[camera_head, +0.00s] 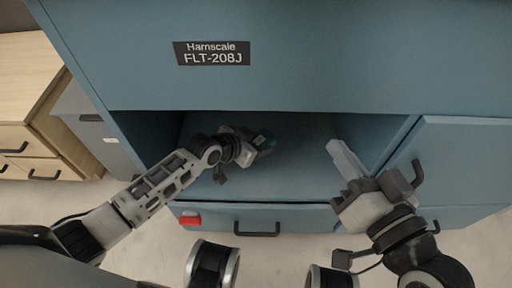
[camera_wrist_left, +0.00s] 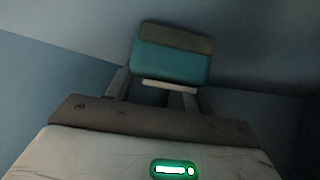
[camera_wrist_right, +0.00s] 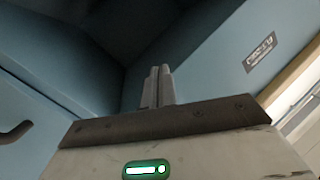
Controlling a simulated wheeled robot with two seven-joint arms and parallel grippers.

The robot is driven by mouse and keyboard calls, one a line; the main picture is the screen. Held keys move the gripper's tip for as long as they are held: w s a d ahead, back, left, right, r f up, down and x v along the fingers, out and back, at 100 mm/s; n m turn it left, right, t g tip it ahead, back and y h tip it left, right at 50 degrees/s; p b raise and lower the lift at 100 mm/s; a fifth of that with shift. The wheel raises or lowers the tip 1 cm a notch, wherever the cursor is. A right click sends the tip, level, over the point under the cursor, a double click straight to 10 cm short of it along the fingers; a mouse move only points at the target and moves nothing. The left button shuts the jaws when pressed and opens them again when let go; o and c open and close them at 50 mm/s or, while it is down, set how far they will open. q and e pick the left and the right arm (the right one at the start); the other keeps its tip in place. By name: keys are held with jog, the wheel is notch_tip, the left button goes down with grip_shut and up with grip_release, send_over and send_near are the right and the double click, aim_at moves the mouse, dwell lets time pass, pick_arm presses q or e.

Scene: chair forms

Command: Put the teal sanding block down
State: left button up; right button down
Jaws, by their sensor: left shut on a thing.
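The teal sanding block (camera_head: 264,138) is in my left gripper (camera_head: 254,145), inside the open compartment of the blue cabinet (camera_head: 300,60). In the left wrist view the block (camera_wrist_left: 172,62) shows a teal body with a dark grey-brown layer, and the left gripper (camera_wrist_left: 165,88) is shut on it. I cannot tell whether the block touches the compartment floor (camera_head: 290,180). My right gripper (camera_head: 340,150) is at the right side of the compartment opening. In the right wrist view the right gripper's fingers (camera_wrist_right: 158,75) are together with nothing between them.
A hinged door (camera_head: 460,165) with a dark handle stands open at the right. Below the compartment is a drawer (camera_head: 310,217) with a handle and a red piece (camera_head: 189,218) at its left. A wooden drawer unit (camera_head: 35,120) stands at the far left.

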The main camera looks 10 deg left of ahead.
pick_arm(q)
jog(key=shift+f, duration=0.4)
jog(key=shift+r, duration=0.1)
jog(key=o, duration=1.1)
